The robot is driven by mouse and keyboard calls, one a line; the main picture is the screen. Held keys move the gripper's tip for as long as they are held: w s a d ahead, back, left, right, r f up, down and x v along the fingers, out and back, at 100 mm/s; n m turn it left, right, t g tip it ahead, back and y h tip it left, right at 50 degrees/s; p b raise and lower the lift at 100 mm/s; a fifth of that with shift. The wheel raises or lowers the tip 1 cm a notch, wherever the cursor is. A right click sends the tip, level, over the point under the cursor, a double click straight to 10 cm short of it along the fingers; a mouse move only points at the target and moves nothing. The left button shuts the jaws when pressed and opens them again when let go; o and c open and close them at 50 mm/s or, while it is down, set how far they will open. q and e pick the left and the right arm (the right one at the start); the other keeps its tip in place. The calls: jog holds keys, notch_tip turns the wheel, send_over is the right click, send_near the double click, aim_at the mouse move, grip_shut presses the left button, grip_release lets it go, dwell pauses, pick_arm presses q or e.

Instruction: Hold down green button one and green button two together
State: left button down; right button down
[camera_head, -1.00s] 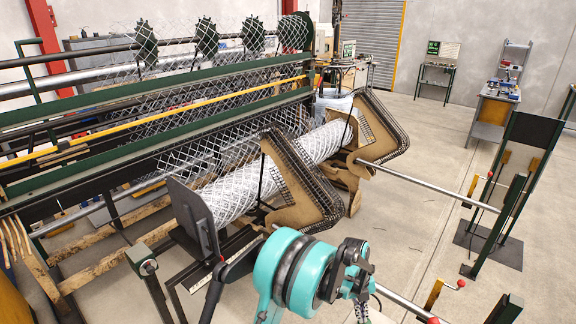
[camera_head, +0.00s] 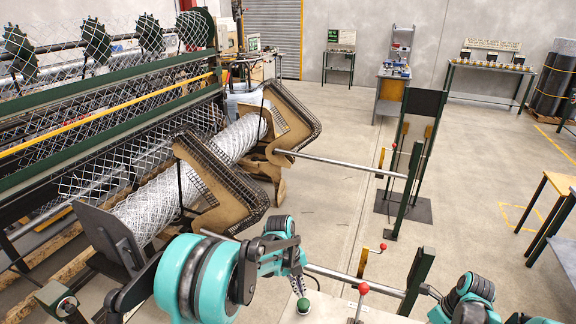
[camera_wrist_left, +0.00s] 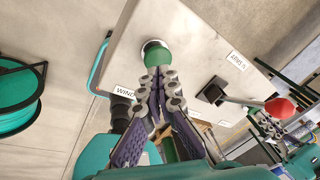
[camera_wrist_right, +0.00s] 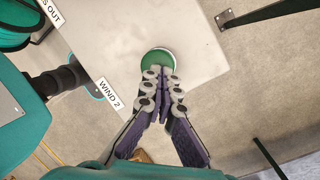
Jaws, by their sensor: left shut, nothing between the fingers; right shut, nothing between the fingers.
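Green button one (camera_wrist_left: 156,52) is a round green cap in a pale ring on a cream panel top (camera_wrist_left: 190,40), beside a partly hidden WIND label. My left gripper (camera_wrist_left: 162,74) is shut, its fingertips over the cap's near edge; contact is unclear. In the head view the left gripper (camera_head: 299,284) points down at a green cap (camera_head: 303,304). Green button two (camera_wrist_right: 157,58) is a similar cap near the WIND 2 label (camera_wrist_right: 109,93). My right gripper (camera_wrist_right: 161,76) is shut at its near edge, overlapping it in view; whether the cap is pressed is unclear.
A red-knobbed lever (camera_wrist_left: 280,107) stands right of button one, near an ARMS label (camera_wrist_left: 236,61). The mesh-weaving machine (camera_head: 150,150) fills the left. A steel rod (camera_head: 340,165) runs to a green stand (camera_head: 405,190). The floor beyond is open.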

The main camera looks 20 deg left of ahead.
pick_arm(q)
jog(key=shift+d+v, duration=0.2)
jog(key=shift+v, duration=0.6)
jog(key=shift+d+v, duration=0.2)
jog(key=shift+v, duration=0.6)
jog(key=shift+d+v, duration=0.2)
jog(key=shift+v, duration=0.6)
jog(key=shift+r, duration=0.1)
pick_arm(e)
jog(key=a+v, duration=0.2)
jog(key=v, duration=0.6)
jog(key=shift+r, duration=0.65)
